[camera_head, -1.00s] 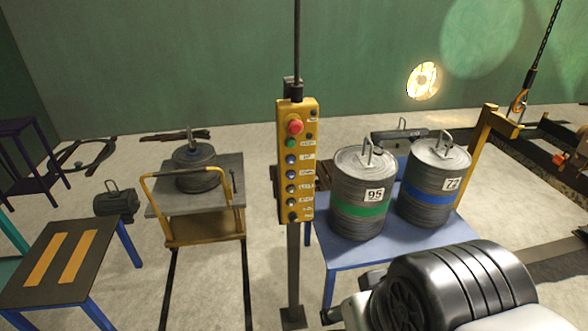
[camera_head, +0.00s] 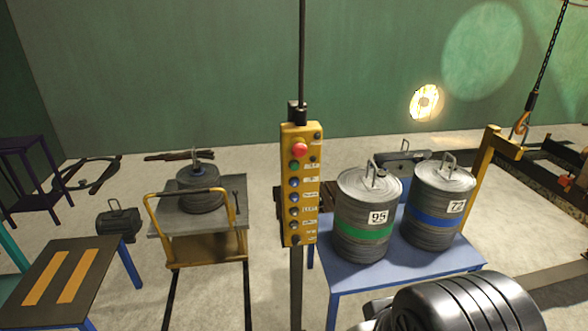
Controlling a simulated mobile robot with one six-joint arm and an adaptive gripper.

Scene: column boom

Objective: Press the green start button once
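A yellow control box (camera_head: 309,222) hangs upright on a grey post in the middle of the view. It has a large red mushroom button (camera_head: 299,149) at the top. The green button (camera_head: 294,166) sits just below the red one, in the left column. Several blue or dark buttons with white labels run down below it. Nothing covers the green button. A black and grey part of my arm shows at the bottom right, well below and right of the box. My gripper is not in view.
A blue table (camera_head: 345,279) right of the post bears a green-banded drum (camera_head: 364,190) and a blue-banded drum (camera_head: 438,177). A yellow-railed cart (camera_head: 205,249) with another drum stands left. A yellow-striped table (camera_head: 40,308) is at lower left. A chain hook (camera_head: 521,123) hangs at right.

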